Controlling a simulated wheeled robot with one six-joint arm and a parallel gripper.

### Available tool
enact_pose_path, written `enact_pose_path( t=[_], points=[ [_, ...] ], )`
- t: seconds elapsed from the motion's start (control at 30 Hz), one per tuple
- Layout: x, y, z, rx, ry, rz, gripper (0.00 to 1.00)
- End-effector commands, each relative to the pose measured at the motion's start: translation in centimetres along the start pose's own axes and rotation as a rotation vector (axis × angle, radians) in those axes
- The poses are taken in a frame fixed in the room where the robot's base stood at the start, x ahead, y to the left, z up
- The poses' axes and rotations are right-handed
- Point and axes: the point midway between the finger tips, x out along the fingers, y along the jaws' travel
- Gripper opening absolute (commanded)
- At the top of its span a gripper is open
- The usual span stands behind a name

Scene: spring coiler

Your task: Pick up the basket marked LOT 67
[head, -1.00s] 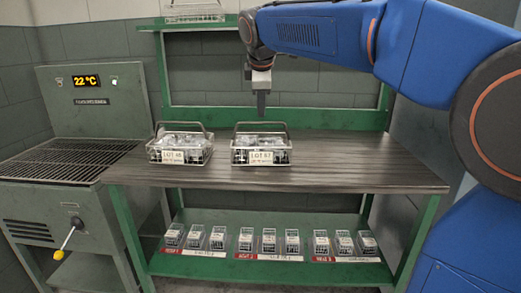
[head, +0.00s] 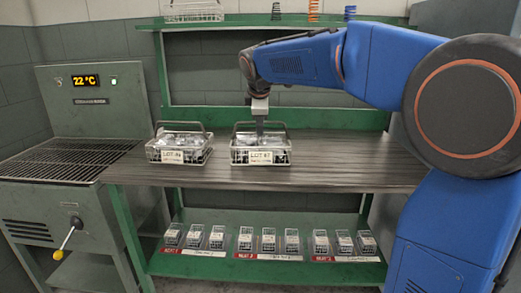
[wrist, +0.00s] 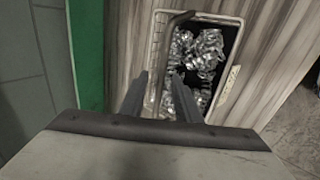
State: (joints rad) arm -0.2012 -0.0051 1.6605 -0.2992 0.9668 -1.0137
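The basket marked LOT 67 (head: 260,157) is a wire basket with a dark upright handle and a white label, on the right of two on the bench top. Its label is small but seems to read LOT 67. Shiny metal parts fill it; the basket also shows in the wrist view (wrist: 235,75). My gripper (head: 260,130) points down at this basket's handle. In the wrist view its two fingers (wrist: 160,75) are apart, with the handle's bar running down close to them. I cannot tell whether the bar is between them.
A similar basket (head: 180,156) with another label stands just left. The bench top (head: 350,165) is clear to the right. A green upper shelf (head: 200,23) with coil springs is behind; several small boxes (head: 269,240) line the lower shelf. A grated machine (head: 60,160) stands left.

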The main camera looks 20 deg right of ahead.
Motion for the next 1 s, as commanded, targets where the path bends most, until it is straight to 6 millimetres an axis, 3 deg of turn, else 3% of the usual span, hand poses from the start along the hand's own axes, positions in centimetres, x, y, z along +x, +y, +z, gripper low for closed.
enact_pose_path(
  t=[0.17, 0.3, 1.0],
  points=[
    [-0.01, 0.02, 0.01, 0.0, 0.0, 0.001, 0.3],
    [-0.02, 0.01, 0.02, 0.0, 0.0, 0.0, 0.0],
    [-0.05, 0.01, 0.03, 0.0, 0.0, 0.0, 0.0]
  ],
)
